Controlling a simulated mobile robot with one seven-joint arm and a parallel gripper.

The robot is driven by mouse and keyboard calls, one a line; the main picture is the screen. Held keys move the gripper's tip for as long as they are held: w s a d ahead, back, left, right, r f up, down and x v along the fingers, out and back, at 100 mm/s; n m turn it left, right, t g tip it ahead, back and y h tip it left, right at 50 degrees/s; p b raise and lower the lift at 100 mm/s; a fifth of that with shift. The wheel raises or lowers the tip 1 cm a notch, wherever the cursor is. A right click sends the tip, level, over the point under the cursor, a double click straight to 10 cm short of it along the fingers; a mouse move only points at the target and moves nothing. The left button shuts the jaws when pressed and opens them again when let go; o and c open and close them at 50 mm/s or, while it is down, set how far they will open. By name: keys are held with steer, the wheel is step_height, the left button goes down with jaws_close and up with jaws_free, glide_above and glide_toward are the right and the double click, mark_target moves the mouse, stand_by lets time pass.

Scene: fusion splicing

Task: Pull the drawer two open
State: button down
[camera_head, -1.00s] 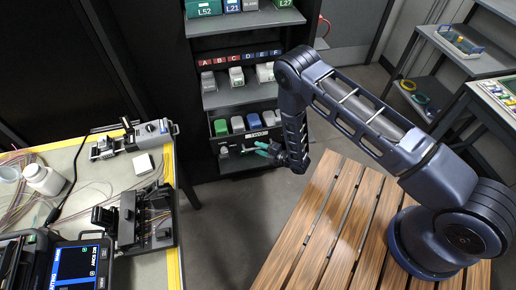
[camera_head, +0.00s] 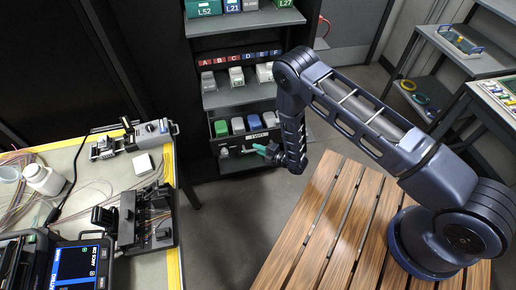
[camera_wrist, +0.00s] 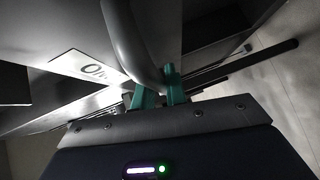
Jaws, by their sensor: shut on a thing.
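Drawer two (camera_head: 237,139) is the dark lower drawer of the rack, with a "TWO" label on its front. Coloured bins stand behind its front edge in the head view. In the wrist view, a pale label (camera_wrist: 85,66) with part of its lettering shows on the drawer front. My gripper (camera_head: 257,149) is low in front of this drawer. In the wrist view, its teal fingers (camera_wrist: 160,90) are shut around a grey curved bar handle (camera_wrist: 134,45). The exact contact is partly hidden. How far the drawer stands out is hard to tell.
A grey shelf (camera_head: 236,97) with small bins sits above the drawer. A wooden slatted table (camera_head: 310,225) stands at front right, under my arm. A workbench (camera_head: 100,165) with splicing equipment is at left. Grey floor (camera_head: 225,220) is free between them.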

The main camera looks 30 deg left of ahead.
steer(key=s+d, duration=0.3)
steer(key=shift+s+d, duration=0.1)
steer(key=c, duration=1.4)
jaws_free()
steer(key=shift+c, duration=0.2)
